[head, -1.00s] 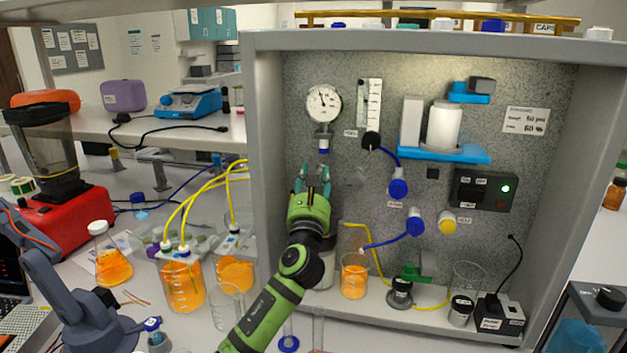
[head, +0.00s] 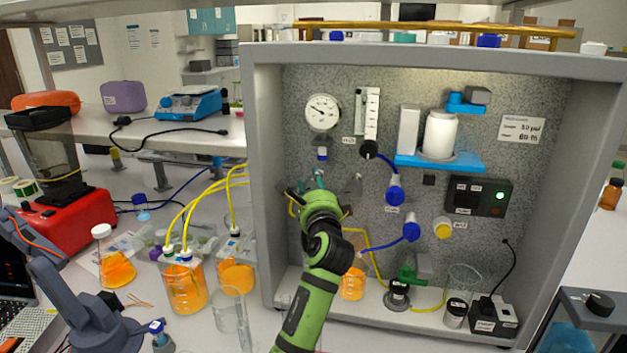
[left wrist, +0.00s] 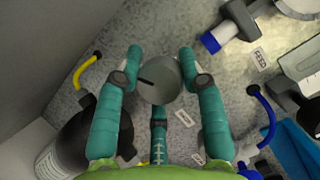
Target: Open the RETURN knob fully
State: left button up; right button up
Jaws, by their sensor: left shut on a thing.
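A round grey knob (left wrist: 158,82) with a dark pointer line sits between the teal fingers of my left gripper (left wrist: 160,62) in the left wrist view. The fingers are shut on it from both sides, with a third finger below. The pointer line slants toward the upper left. In the head view my left gripper (head: 318,186) is at the speckled panel, below the pressure gauge (head: 322,112), and hides the knob. A small label (left wrist: 183,117) beside the knob is too blurred to read.
A blue-tipped fitting (left wrist: 211,42) is close to the gripper. A blue valve (head: 395,189) with a hose is to the right, and a yellow valve (head: 443,228) is lower. Beakers with orange liquid (head: 353,284) stand below. The cabinet's left wall (head: 262,190) is close by.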

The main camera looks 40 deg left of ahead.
pick_arm(q)
jog(key=n+p, duration=0.1)
jog(key=n, duration=0.1)
jog(key=r+n+g+h+p, duration=0.1)
jog(key=shift+r+n, duration=0.1)
jog(key=shift+n, duration=0.3)
jog(key=n+h+p, duration=0.1)
jog(key=n+p, duration=0.2)
jog(key=p, duration=0.1)
jog(key=shift+n+g+h, duration=0.3)
jog(key=shift+n+h+p, duration=0.6)
jog(key=shift+n+p, duration=0.2)
jog(key=shift+n, duration=0.3)
jog(key=shift+f+n, duration=0.25)
jog(key=shift+n, duration=0.15)
jog(key=shift+f+h, duration=0.1)
jog(key=shift+h, duration=0.2)
jog(key=o, duration=1.1)
jog(key=shift+s+a+f, duration=0.1)
jog(key=shift+f, duration=0.05)
